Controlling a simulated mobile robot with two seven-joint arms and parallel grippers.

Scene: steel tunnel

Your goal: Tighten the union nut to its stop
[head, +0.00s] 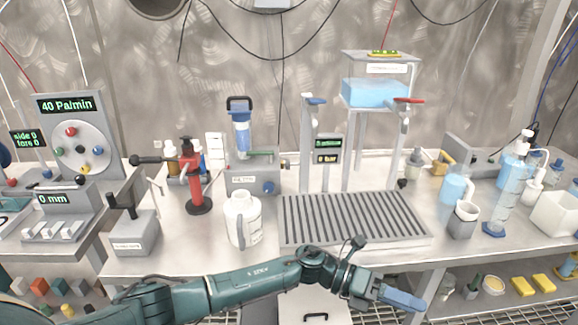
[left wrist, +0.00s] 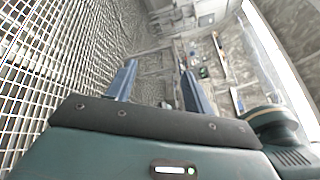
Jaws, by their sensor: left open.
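My left gripper (head: 414,302) reaches in front of the bench's front edge, below the slatted drain tray (head: 352,222), with its blue fingers pointing right. In the left wrist view, the two fingers (left wrist: 156,75) stand apart with nothing between them. I cannot pick out the union nut with certainty. A blue-topped filter housing (head: 241,128) stands on a grey base (head: 254,176) at the back of the bench, well away from the gripper. Valve posts with a blue handle (head: 314,100) and a red handle (head: 408,100) stand behind the drain tray. My right gripper is not in view.
A white jug (head: 243,219) and a red hand-pump-like device (head: 192,178) stand left of the tray. A blue water tank (head: 374,93) is raised behind it. Cups and a measuring cylinder (head: 502,200) crowd the right. A lower shelf (head: 480,303) holds yellow blocks.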

